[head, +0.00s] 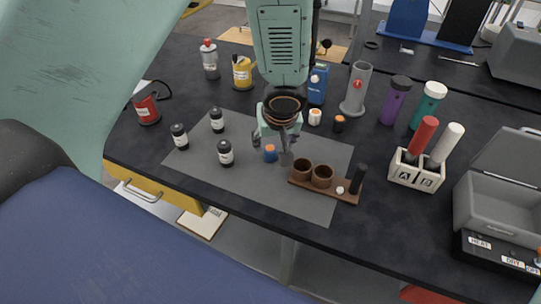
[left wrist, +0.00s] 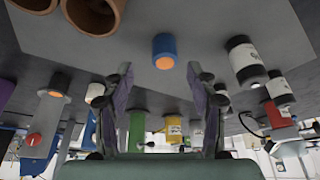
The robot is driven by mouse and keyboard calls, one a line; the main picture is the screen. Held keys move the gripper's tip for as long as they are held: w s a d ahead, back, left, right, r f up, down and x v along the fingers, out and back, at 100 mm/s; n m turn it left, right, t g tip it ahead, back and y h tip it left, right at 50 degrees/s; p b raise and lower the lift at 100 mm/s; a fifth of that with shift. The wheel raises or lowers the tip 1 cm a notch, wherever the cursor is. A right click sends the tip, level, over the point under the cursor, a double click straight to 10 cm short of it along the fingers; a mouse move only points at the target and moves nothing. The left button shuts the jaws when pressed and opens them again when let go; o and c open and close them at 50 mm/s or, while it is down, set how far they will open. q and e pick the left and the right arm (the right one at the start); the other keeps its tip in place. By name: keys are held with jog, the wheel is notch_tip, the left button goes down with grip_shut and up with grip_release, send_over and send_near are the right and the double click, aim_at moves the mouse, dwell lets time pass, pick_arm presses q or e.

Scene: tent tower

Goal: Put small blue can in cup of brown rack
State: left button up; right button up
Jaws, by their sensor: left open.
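The small blue can (head: 270,155), with an orange top, stands on the grey mat (head: 240,180). It also shows in the left wrist view (left wrist: 163,46), centred between the fingers and just beyond their tips. My left gripper (head: 272,147) is open and empty, pointing down right by the can; in the left wrist view its fingers (left wrist: 160,78) are spread apart. My right gripper is not in view.
Black bottles with white labels (head: 225,153) stand on the left of the mat. A black cylinder (head: 358,180) stands on the rack's right end. Behind are a white-and-orange can (head: 315,117), a black-and-orange can (head: 339,123) and a grey tube (head: 356,90). A white holder (head: 415,175) is at right.

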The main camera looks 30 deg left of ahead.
aim_at(270, 149)
pick_arm(q)
jog(key=f+b, duration=0.1)
jog(key=a+f+b, duration=0.1)
jog(key=f, duration=0.1)
jog(key=shift+a, duration=0.1)
jog(key=shift+x, duration=0.9)
jog(key=shift+w+f, duration=0.1)
jog(key=shift+w, duration=0.25)
jog(key=shift+s, duration=0.3)
jog(key=shift+c, duration=1)
jog(key=shift+w, duration=0.25)
jog(key=c, duration=0.6)
jog(key=shift+s, duration=0.1)
jog(key=c, duration=0.3)
notch_tip(270, 149, up, 10)
jog(key=p, duration=0.5)
jog(key=shift+s+f, duration=0.1)
jog(key=shift+f, duration=0.05)
jog(key=shift+r, duration=0.25)
